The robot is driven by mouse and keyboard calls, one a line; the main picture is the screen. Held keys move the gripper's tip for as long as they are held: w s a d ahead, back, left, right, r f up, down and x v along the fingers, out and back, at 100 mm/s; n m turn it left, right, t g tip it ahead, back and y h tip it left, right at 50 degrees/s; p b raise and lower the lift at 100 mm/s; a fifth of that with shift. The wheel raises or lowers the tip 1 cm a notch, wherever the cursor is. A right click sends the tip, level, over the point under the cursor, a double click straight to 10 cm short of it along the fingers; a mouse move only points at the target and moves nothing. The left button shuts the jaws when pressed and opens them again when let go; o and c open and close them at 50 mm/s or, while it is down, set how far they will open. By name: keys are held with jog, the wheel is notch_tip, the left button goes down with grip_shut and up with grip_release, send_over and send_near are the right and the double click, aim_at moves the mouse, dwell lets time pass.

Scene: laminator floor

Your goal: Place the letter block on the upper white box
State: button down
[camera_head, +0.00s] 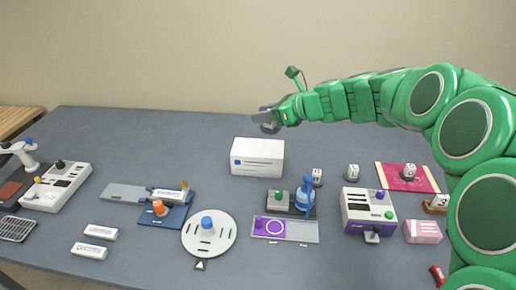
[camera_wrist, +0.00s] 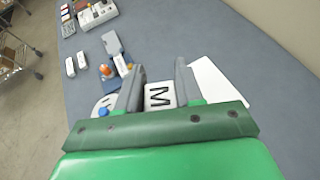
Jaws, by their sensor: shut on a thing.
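My gripper (camera_head: 266,119) is raised over the back part of the grey table, above and just behind the large white box (camera_head: 257,158). In the wrist view, my gripper (camera_wrist: 159,82) has a white letter block (camera_wrist: 160,97) with a black M between its two fingers, and it is shut on it. In the head view the block cannot be made out clearly at the fingertips. The white box has a blue square and grey lines on its front. It also shows in the wrist view (camera_wrist: 214,82), right of the right finger and apart from the block.
A grey fixture with a blue bottle (camera_head: 305,196) stands in front of the box. A round white plate (camera_head: 209,250), a purple-white machine (camera_head: 369,212) and several numbered blocks are around it. A pink mat (camera_head: 425,182) lies right. The table's back strip is clear.

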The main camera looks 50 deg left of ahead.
jog(key=a, duration=0.1)
send_over(254, 146)
jog(key=shift+f, duration=8.9)
jog(key=shift+f, duration=0.15)
jog(key=c, duration=0.7)
grip_release()
